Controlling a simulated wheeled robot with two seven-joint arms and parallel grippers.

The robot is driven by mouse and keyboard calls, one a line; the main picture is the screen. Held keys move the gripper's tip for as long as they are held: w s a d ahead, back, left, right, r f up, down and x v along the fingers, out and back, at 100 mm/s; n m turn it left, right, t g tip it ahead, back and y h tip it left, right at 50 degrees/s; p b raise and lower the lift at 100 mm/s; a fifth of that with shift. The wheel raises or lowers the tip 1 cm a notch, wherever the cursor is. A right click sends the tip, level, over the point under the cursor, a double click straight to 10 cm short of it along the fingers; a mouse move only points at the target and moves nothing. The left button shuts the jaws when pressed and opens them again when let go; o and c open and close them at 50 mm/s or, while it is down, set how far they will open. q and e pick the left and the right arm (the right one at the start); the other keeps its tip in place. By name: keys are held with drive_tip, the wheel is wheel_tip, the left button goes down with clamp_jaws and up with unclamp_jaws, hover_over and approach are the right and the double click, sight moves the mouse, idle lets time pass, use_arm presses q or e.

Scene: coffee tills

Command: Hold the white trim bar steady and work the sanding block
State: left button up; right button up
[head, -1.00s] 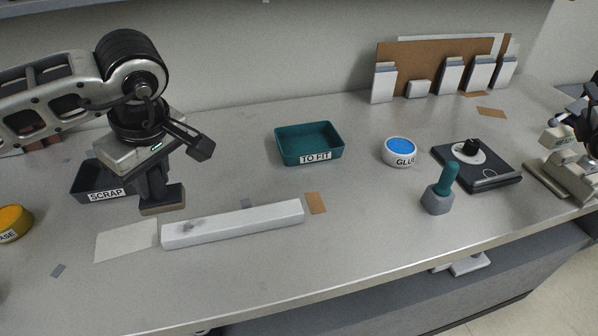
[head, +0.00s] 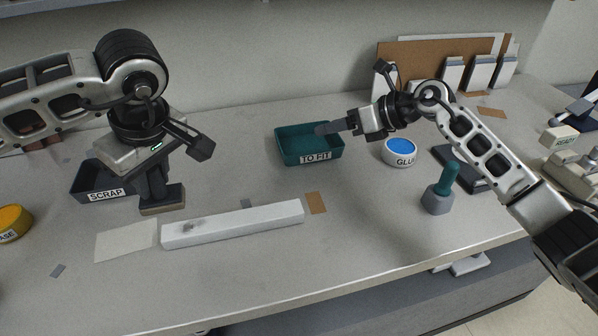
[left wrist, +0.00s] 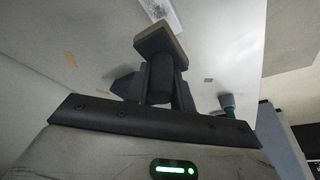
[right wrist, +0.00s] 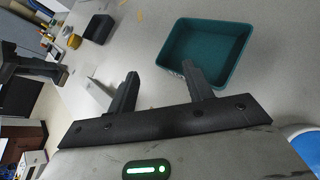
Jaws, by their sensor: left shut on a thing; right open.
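The white trim bar (head: 250,221) lies flat on the bench in the head view, with a dark smudge near its left end. Its smudged end also shows at the top of the left wrist view (left wrist: 160,10). My left gripper (head: 158,184) is shut on the sanding block (head: 163,209), a dark block with a tan underside. The block is above or just behind the bar's left end; I cannot tell the exact gap. The block also shows in the left wrist view (left wrist: 157,40).
The teal TO FIT tray (head: 316,158) and dark SCRAP tray (head: 107,194) stand behind the bar. A GLUE tub (head: 399,160) and teal-handled tool (head: 446,180) stand to the right. A pale sheet (head: 126,241) lies left of the bar.

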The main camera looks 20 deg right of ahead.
drive_tip(key=s+a+n+g+h, duration=0.1)
drive_tip(key=s+a+n+g, duration=0.45)
drive_tip(key=a, duration=0.25)
drive_tip(key=n+g+h, duration=0.2)
drive_tip(key=n+h, duration=0.2)
drive_tip(key=n, duration=0.2)
approach(284, 209)
drive_tip(key=shift+w+a+f, duration=0.45)
drive_tip(key=shift+f, duration=0.05)
drive_tip(key=shift+s+f, duration=0.1)
drive_tip(key=shift+s, duration=0.15)
drive_tip(key=shift+s+a+f+n, duration=0.15)
drive_tip(key=shift+f+n, duration=0.1)
drive_tip(key=shift+f, duration=0.3)
drive_tip(key=x, duration=0.6)
drive_tip(key=shift+f, duration=0.4)
drive_tip(key=shift+r, duration=0.1)
clamp_jaws()
